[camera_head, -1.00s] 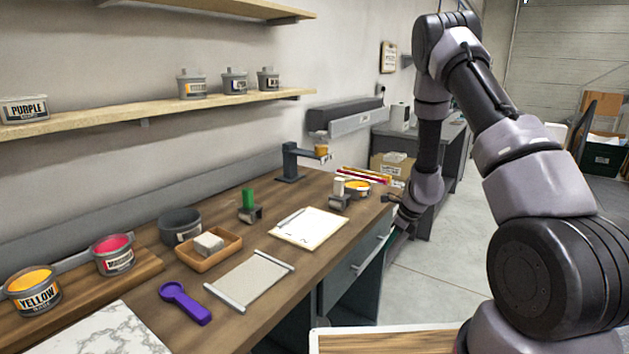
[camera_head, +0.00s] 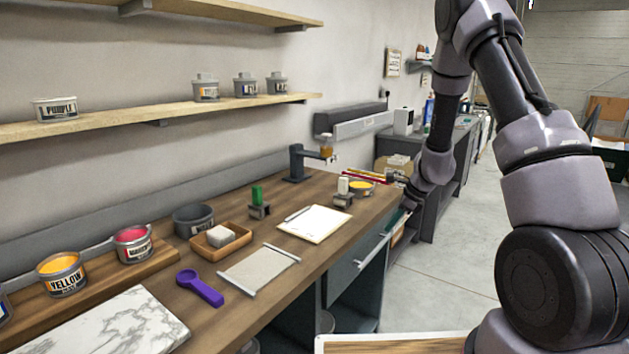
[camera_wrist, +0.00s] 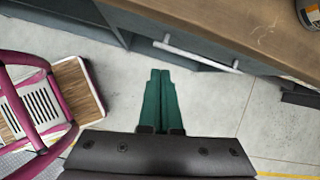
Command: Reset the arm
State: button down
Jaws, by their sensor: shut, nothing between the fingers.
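My gripper (camera_wrist: 159,88) shows in the wrist view with its two green fingers pressed together and nothing between them. It is over the grey floor, beside the drawer front of the wooden workbench (camera_wrist: 215,25). My arm comes down from the upper right, bent at the elbow.
The bench holds yellow (camera_head: 62,273) and magenta (camera_head: 133,243) tubs, a purple scoop (camera_head: 199,288), a marble slab (camera_head: 110,335) and a paper pad (camera_head: 315,224). A drawer handle (camera_wrist: 195,56) juts out near my gripper. A pink-framed cart (camera_wrist: 45,100) stands left in the wrist view.

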jog(key=s+a+r+n, duration=0.1)
jog(key=s+r+n, duration=0.2)
jog(key=r, duration=0.5)
jog(key=s+a+r+n+t+y, duration=0.1)
jog(key=s+r+n, duration=0.2)
jog(key=r, duration=0.6)
jog(key=s+a+r+n, duration=0.1)
jog(key=s+r+n, duration=0.2)
jog(key=r, duration=0.5)
jog(key=s+d+r+n+t+h, duration=0.1)
jog(key=s+r+n, duration=0.3)
jog(key=s, duration=0.6)
jog(key=s+d+r+n+t+h, duration=0.2)
jog(key=s+r+n, duration=0.3)
jog(key=s, duration=0.5)
notch_tip(320, 180, up, 2)
jog(key=shift+d+r+n, duration=0.25)
jog(key=shift+d+n, duration=0.05)
jog(key=shift+d, duration=0.4)
jog(key=shift+s+a, duration=0.1)
